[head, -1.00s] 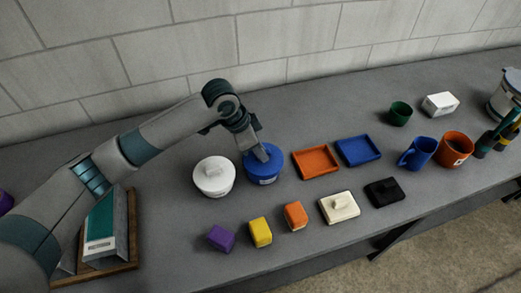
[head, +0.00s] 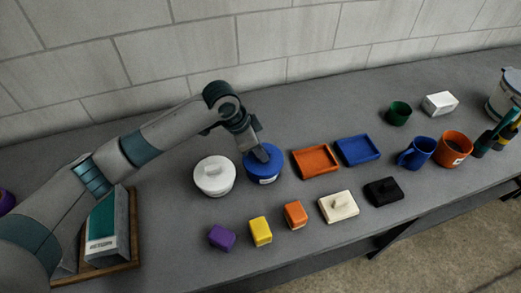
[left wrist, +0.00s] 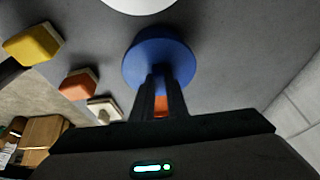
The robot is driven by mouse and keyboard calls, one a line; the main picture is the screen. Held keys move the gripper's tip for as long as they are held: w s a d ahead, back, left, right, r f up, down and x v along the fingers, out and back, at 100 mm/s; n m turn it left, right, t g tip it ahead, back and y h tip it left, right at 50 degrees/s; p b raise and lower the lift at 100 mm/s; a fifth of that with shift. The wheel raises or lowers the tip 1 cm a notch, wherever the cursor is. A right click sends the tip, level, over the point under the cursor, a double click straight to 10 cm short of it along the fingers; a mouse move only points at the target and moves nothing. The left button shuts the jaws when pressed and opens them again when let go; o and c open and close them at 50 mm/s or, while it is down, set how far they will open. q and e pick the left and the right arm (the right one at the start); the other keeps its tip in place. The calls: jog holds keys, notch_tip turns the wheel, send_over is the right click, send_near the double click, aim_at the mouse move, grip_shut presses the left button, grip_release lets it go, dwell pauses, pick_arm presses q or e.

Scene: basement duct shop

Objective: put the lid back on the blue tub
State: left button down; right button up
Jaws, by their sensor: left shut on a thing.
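The blue tub (head: 266,180) stands on the grey bench, a pale label on its front. A round blue lid (head: 275,158) is on top of it and looks about level. I cannot tell whether its rim is fully seated. My left gripper (head: 262,155) reaches down from the upper left and is shut on the lid's handle, which the fingers mostly hide. In the left wrist view the lid (left wrist: 160,55) is a blue disc beyond the fingers (left wrist: 160,85). My right gripper is not in view.
A white lidded tub (head: 214,176) stands close on the left. Orange (head: 315,160) and blue (head: 358,150) trays lie to the right. Small blocks, including a purple one (head: 221,238), and cream (head: 338,206) and black (head: 383,191) handled pieces lie in front. Mugs (head: 453,149) stand farther right.

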pick_arm(q)
jog(key=shift+p, duration=0.4)
dwell(0.6)
dwell(0.3)
jog(key=c, duration=1.2)
grip_release()
jog(key=shift+r+p, duration=2.4)
jog(key=shift+p, duration=0.15)
jog(key=shift+r+p, duration=0.35)
jog(key=shift+r, duration=0.7)
grip_shut()
